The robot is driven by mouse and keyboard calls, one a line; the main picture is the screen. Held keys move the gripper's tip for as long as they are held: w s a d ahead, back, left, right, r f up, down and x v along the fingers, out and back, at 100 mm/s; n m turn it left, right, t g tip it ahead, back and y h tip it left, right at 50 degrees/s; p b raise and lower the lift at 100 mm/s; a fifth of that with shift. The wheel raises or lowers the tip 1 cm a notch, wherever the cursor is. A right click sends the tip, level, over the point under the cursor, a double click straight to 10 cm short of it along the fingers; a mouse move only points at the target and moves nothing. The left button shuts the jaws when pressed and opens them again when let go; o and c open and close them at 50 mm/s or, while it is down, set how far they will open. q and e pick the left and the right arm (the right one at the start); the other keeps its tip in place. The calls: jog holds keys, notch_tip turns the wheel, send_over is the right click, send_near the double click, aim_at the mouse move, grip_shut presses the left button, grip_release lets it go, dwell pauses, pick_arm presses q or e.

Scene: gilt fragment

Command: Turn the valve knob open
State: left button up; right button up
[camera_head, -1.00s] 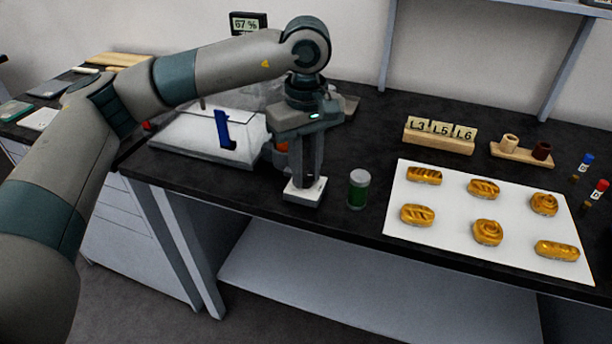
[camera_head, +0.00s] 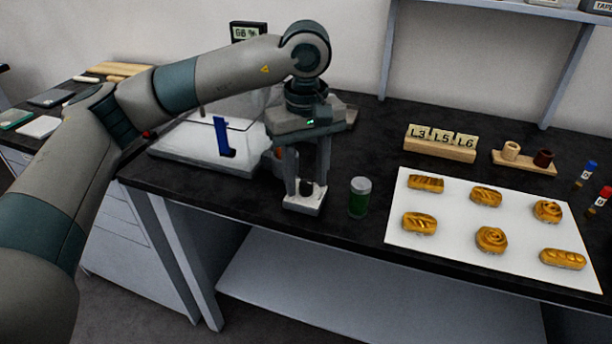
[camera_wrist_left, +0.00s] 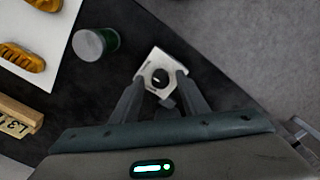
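The valve knob (camera_head: 306,187) is small, round and black, on a white block (camera_head: 301,207) near the table's front edge. In the left wrist view the knob (camera_wrist_left: 160,78) sits on the white block (camera_wrist_left: 152,63), between the two fingertips. My left gripper (camera_head: 307,180) points down over the block. Its fingers are apart, one on each side of the knob, and a gap shows between knob and fingers in the left wrist view (camera_wrist_left: 161,82). Contact with the block cannot be told. My right gripper is in neither view.
A green jar with a pale lid (camera_head: 359,198) stands close right of the block. A white sheet (camera_head: 455,240) with several pastries lies further right. A clear-sided box on a white base (camera_head: 180,153), with a blue upright part (camera_head: 221,136), is behind left. A percentage display (camera_head: 248,32) stands behind.

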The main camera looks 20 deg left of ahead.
aim_at(306, 182)
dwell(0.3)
pick_arm(q)
notch_tip(306, 182, up, 17)
jog(key=shift+r, duration=0.15)
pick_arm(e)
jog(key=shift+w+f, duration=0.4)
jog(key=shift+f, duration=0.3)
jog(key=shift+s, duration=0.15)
